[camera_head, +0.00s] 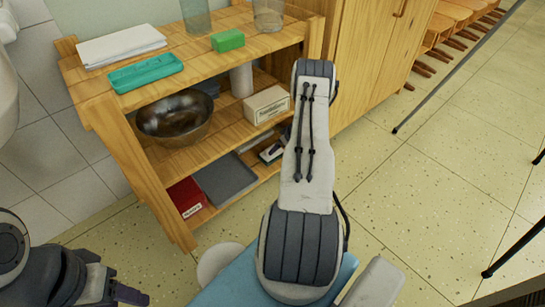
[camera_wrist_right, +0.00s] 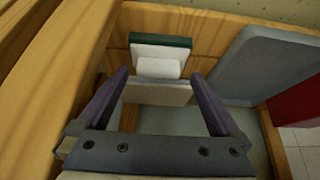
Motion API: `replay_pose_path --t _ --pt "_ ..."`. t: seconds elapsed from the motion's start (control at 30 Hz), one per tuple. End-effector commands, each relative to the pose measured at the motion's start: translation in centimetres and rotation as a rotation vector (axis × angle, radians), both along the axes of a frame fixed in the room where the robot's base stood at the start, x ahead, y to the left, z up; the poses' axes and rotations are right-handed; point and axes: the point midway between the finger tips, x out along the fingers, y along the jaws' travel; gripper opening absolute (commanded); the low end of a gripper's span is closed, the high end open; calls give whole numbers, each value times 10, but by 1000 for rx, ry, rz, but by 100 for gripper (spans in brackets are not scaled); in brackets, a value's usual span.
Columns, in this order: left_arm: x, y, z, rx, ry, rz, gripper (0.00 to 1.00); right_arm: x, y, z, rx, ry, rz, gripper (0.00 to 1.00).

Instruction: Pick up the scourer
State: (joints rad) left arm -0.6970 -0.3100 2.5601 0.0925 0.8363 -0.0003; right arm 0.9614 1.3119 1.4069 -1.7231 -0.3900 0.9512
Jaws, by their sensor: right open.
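In the right wrist view, a block with a dark green back and a white front (camera_wrist_right: 160,52) stands past my fingertips. It may be the scourer, but I cannot tell for sure. My right gripper (camera_wrist_right: 164,76) is open around the line to it, with a pale slab (camera_wrist_right: 158,93) showing between the fingers. In the head view, a small dark-and-white object (camera_head: 270,152) on the low shelf is partly behind my right forearm, which hides that gripper. A bright green block (camera_head: 228,40) lies on the top shelf. My left gripper (camera_head: 120,292) is at the lower left, away from the shelves.
The wooden shelf unit (camera_head: 110,130) holds a green tray (camera_head: 146,73), a dark bowl (camera_head: 174,117) and a pale box (camera_head: 267,104). A grey tray (camera_head: 228,180) and a red box (camera_head: 187,197) are low down. Floor (camera_head: 440,190) is open to the right.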

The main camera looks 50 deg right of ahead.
Motion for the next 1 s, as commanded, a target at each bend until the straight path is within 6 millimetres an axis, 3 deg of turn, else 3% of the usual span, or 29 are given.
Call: replay_pose_path --t 0.33,0.5,0.6,0.93,0.97,1.0 --pt "0 0 -12 0 0 0 50 24 -4 -2 -2 -1 1 100" --pt "0 0 -34 0 0 0 50 37 -6 -32 0 1 -1 100" --pt "0 0 -41 0 0 0 50 43 -8 -41 -1 -1 -3 100" --pt "0 0 -41 0 0 0 50 46 -8 -43 0 1 -4 100" --pt "0 0 -41 0 0 0 50 46 -8 -43 0 1 -4 92" --pt "0 0 -41 0 0 0 50 46 -8 -43 0 1 -4 77"
